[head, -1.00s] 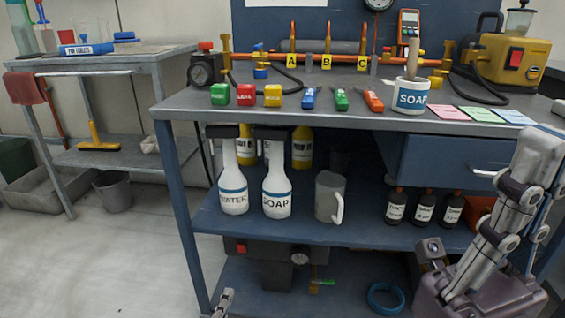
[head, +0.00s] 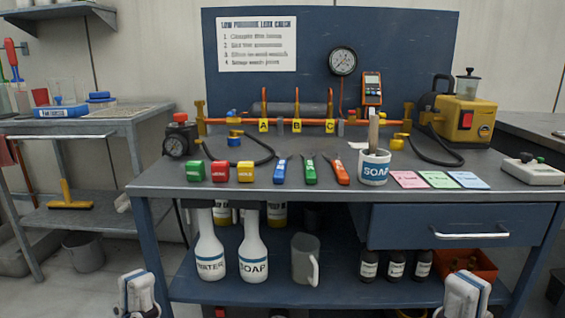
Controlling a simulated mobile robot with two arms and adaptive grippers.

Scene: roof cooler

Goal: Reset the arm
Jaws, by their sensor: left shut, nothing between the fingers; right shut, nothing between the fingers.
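My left gripper (head: 137,293) shows at the bottom left of the head view, with only its pale fingertips in frame. Its fingers are together and empty, in front of the bench's left leg. My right gripper (head: 463,296) shows at the bottom right, also with only its upper end in frame. It is shut and empty, in front of the lower shelf and below the drawer. Neither gripper appears to touch anything. The rest of both arms is out of view.
The blue workbench (head: 340,205) stands ahead. White bottles (head: 253,255) and a grey mug (head: 305,260) stand on the shelf below. Open floor lies at left.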

